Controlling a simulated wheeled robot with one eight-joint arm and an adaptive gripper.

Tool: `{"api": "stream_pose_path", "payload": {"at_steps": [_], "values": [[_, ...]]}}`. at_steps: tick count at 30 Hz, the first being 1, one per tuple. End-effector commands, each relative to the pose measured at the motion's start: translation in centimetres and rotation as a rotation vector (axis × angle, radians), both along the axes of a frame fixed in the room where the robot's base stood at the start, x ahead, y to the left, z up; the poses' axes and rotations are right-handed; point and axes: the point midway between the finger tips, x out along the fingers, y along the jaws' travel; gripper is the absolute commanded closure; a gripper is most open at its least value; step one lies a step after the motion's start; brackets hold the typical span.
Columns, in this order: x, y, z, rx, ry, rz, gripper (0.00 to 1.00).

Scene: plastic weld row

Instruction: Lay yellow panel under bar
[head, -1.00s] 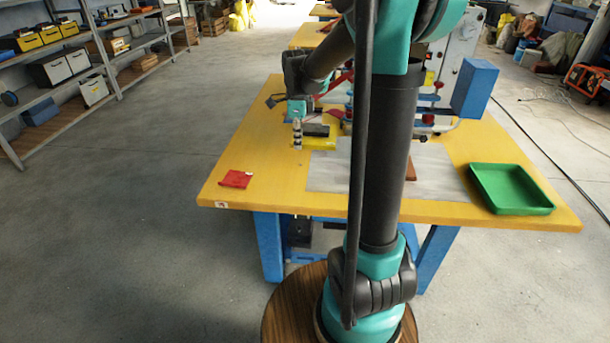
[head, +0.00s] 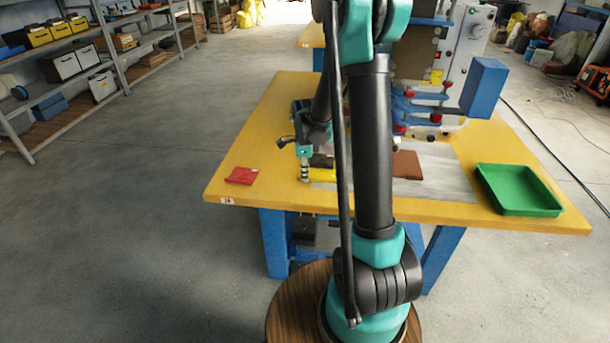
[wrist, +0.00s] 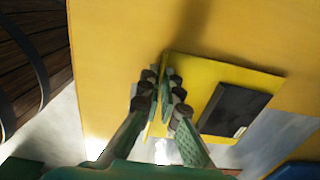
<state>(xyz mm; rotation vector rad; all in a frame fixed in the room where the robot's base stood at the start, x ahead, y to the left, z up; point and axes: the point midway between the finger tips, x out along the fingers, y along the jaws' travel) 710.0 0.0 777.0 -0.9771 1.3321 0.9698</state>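The yellow panel (head: 324,175) lies low over the left end of the grey sheet (head: 450,178), partly hidden behind my arm. In the wrist view the yellow panel (wrist: 200,70) carries a dark rectangle (wrist: 235,108). My gripper (head: 304,178) is at the panel's left edge. In the wrist view my gripper (wrist: 162,88) has its fingers close together, with a yellow edge between them. The welding machine (head: 425,105), with blue bars and red knobs, stands behind the sheet. Its bar is not clearly told apart, and my arm hides the machine's left part.
A red piece (head: 242,176) lies at the table's left front. A brown panel (head: 407,165) lies on the grey sheet right of my arm. A green tray (head: 518,190) stands at the right.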

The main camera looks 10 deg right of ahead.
Motion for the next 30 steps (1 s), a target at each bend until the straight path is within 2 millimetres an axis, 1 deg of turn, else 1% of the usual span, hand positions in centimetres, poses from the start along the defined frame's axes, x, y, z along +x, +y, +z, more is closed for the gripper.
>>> {"api": "stream_pose_path", "payload": {"at_steps": [10, 12, 16, 26, 30], "values": [[0.0, 0.0, -0.3, 0.000, 0.000, 0.000, 1.00], [0.0, 0.0, -0.3, 0.000, 0.000, 0.000, 0.90], [0.0, 0.0, -0.3, 0.000, 0.000, 0.000, 0.74], [0.0, 0.0, -0.1, 0.000, 0.000, 0.000, 0.74], [0.0, 0.0, 1.1, 0.000, 0.000, 0.000, 0.74]]}}
